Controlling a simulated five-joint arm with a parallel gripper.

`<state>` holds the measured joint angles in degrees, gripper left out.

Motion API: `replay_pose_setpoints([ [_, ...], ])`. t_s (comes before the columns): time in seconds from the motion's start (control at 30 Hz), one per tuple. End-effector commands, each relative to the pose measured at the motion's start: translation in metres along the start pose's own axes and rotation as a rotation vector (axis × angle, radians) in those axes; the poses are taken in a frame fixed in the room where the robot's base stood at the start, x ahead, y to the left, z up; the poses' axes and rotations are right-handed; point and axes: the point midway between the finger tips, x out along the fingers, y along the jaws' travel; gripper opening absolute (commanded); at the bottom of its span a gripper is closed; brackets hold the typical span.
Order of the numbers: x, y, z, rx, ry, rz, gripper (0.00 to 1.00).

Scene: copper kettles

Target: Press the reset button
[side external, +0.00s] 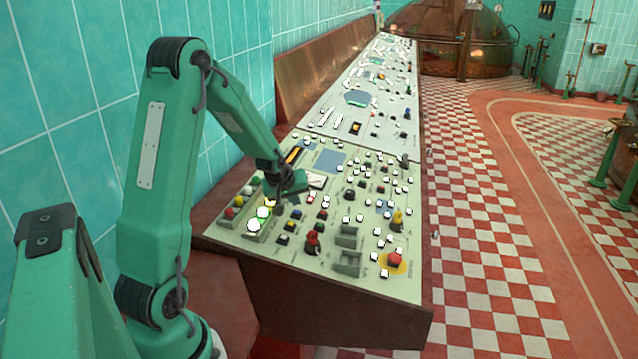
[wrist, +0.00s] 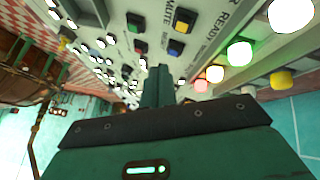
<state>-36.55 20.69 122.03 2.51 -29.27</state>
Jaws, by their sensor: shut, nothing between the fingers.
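My gripper (side external: 292,188) is low over the left part of the near control panel, its fingers shut and empty. In the wrist view the closed fingers (wrist: 158,78) point toward the panel. Past them are small square push buttons in black frames: a blue one (wrist: 175,48), a yellow one (wrist: 183,21) and a green one (wrist: 135,22). A label by the yellow one seems to read MUTE. In the side view the blue button (side external: 296,214) and yellow button (side external: 289,226) sit just below the gripper. I cannot read which button is reset. Contact cannot be told.
Lit lamps (side external: 263,212) stand left of the buttons. A red mushroom button (side external: 396,258) on a yellow disc is at the panel's near right. Red-black knobs (side external: 312,240) and grey boxes (side external: 346,262) rise from the panel (side external: 325,262). A tiled wall (side external: 90,100) is to the left.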

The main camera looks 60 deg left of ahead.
Motion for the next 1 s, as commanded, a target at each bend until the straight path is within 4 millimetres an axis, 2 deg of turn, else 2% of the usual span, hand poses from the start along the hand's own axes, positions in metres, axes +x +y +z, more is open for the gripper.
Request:
replay_pose_setpoints([
  [0.37, 0.001, 0.002, -0.004, -0.001, 0.007, 0.004, 0.00],
  [0.73, 0.004, 0.028, -0.053, -0.012, 0.112, 0.061, 0.00],
  [1.0, 0.004, 0.032, -0.062, -0.014, 0.131, 0.072, 0.00],
])
